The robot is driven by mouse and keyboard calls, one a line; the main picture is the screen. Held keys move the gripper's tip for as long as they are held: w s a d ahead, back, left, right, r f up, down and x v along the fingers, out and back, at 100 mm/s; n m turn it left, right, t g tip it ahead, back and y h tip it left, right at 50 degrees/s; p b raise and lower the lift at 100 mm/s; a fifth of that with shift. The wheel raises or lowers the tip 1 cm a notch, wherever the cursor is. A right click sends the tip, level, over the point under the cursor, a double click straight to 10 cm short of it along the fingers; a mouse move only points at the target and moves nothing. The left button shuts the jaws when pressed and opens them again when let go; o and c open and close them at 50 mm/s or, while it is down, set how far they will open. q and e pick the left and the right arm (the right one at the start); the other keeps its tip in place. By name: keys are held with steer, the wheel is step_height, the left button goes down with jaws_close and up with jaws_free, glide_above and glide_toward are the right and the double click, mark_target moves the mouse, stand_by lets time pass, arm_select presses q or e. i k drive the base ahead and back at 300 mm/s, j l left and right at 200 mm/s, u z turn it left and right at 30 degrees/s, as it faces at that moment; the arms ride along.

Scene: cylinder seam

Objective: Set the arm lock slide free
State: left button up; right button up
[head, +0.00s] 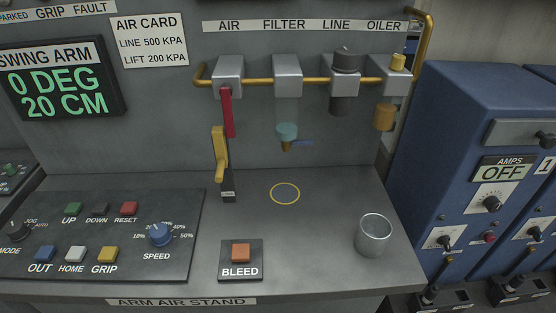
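A yellow handle (219,156) stands upright at the back of the grey stand top, on a narrow dark plate (228,185). The plate's small white label is too small to read. This may be the arm lock slide, but I cannot tell for certain, nor which position it is in. A red lever (227,112) hangs down from the air valve block just above and behind it. Neither of my grippers is in view.
A control panel (195,262) with several buttons and a blue speed knob (160,234) lies left. An orange bleed button (240,252) is at the front. A clear cup (374,235) stands right, beside a yellow ring mark (285,194). The display (58,80) reads 0 DEG, 20 CM.

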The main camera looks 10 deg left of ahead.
mark_target(218, 133)
steer(key=i+l+u, duration=0.1)
steer(key=u, duration=0.4)
steer(key=i+l+u, duration=0.2)
steer(key=u, duration=0.3)
